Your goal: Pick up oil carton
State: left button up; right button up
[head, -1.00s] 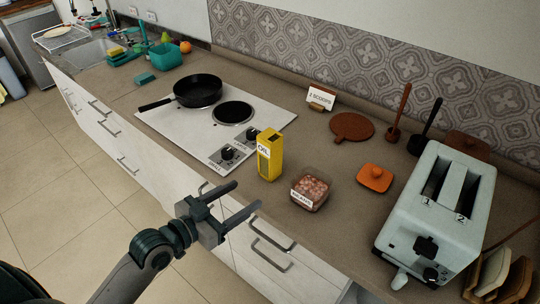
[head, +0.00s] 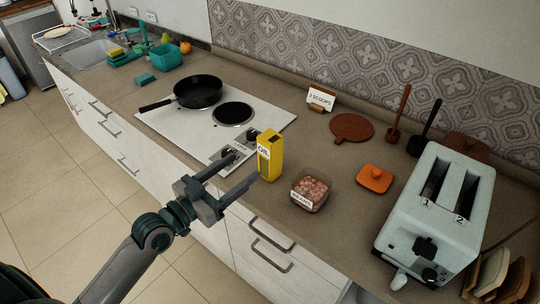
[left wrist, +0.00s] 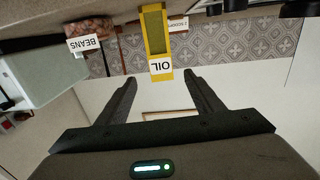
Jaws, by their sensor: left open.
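The yellow oil carton (head: 270,158) stands upright on the counter, with a white OIL label near its top. It is beside the front right corner of the cooktop. My left gripper (head: 243,168) is open and empty, just left of the carton at the counter's front edge. In the left wrist view the carton (left wrist: 156,38) appears upside down, beyond and between the open fingers (left wrist: 162,88). The fingers do not surround it. My right gripper is not in view.
A beans container (head: 311,192) stands close to the carton's right. The cooktop (head: 178,126) with a black pan (head: 198,91) is behind left. An orange lid (head: 374,178) and a toaster (head: 432,215) are farther right. Bare counter lies behind the carton.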

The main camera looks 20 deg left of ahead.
aim_at(264, 150)
pick_arm(q)
jog(key=p+x, duration=0.3)
jog(key=x, duration=0.7)
jog(key=shift+r, duration=0.15)
jog(key=shift+w+d+p, duration=0.2)
jog(key=shift+w+p, duration=0.1)
jog(key=shift+w, duration=0.2)
jog(key=shift+w, duration=0.1)
jog(key=shift+w+d+p, duration=0.3)
jog(key=shift+w+p, duration=0.25)
jog(key=shift+w, duration=0.05)
jog(key=x, duration=0.1)
jog(key=p+x, duration=0.1)
jog(key=x, duration=0.1)
jog(key=shift+f, duration=0.25)
jog(key=shift+w+d+f, duration=0.1)
jog(key=shift+w, duration=0.25)
jog(key=c, duration=1.4)
